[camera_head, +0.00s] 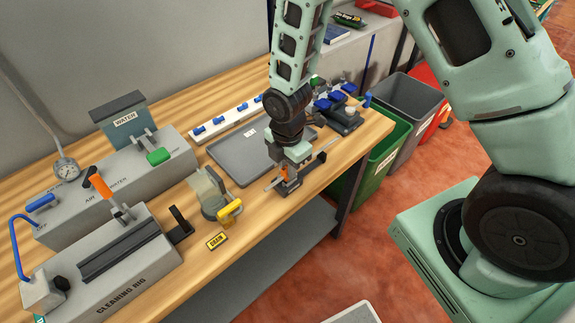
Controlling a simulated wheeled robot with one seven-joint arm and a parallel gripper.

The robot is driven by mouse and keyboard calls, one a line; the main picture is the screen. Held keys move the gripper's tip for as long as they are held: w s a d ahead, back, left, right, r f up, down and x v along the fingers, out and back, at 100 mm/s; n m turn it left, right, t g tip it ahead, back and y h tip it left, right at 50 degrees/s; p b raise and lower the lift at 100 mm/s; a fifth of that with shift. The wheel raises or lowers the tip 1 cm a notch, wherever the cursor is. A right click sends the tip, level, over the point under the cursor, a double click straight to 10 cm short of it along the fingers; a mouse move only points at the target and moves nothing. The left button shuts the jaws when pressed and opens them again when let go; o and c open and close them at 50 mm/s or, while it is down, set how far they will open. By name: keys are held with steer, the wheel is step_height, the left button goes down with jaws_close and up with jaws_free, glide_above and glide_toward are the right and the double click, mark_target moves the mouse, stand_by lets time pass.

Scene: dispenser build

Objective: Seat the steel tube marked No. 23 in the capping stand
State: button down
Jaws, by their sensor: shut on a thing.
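My gripper (284,172) points down near the front edge of the bench. It is shut on a thin steel tube (321,156), which lies roughly level and slants from lower left to upper right. No marking on the tube can be read at this size. A small dark stand with an orange part (289,187) is directly below the gripper, and I take it for the capping stand. The fingers and wrist hide much of it. I cannot tell whether the tube touches the stand or is held just above it.
A grey tray (228,157) lies behind the gripper. A glass-sided device with a yellow clamp (215,200) and a yellow DRAIN label (217,240) are to its left. The cleaning rig (130,262) and WATER unit (120,170) fill the left. Bins (412,100) stand beyond the bench's right end.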

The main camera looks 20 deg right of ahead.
steer(key=shift+f+b, duration=0.3)
steer(key=shift+f, duration=0.15)
steer(key=c, duration=0.9)
jaws_free()
steer(key=shift+r, duration=0.1)
steer(key=shift+r+p, duration=2.85)
steer(key=shift+r, duration=0.65)
